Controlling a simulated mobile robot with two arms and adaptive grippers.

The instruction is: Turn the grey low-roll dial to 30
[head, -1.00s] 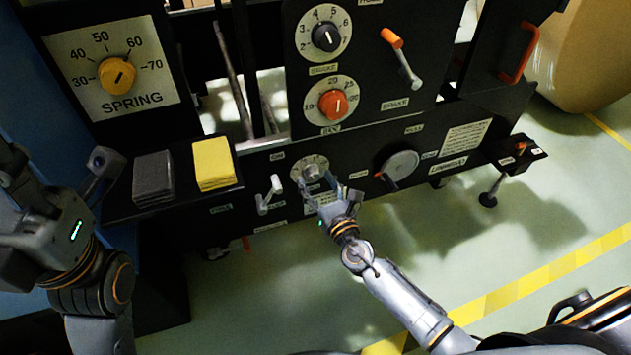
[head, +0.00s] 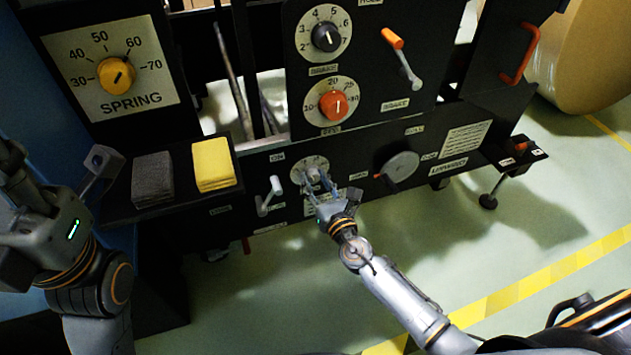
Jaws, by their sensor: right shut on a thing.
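The grey low-roll dial (head: 311,172) sits on a round pale plate low on the black machine panel, near the middle of the head view. My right gripper (head: 318,180) is shut on the dial, its fingers on both sides of the knob. The fingers hide much of the knob and part of its scale, so I cannot read its setting. My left gripper (head: 60,165) is at the left edge, away from the dial, with its fingers spread apart and nothing seen between them.
A white lever (head: 270,194) stands just left of the dial, and a round grey disc (head: 401,166) is to the right. An orange dial (head: 333,104) is above. Grey (head: 153,179) and yellow (head: 213,164) pads lie on a shelf at left. Open floor lies below.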

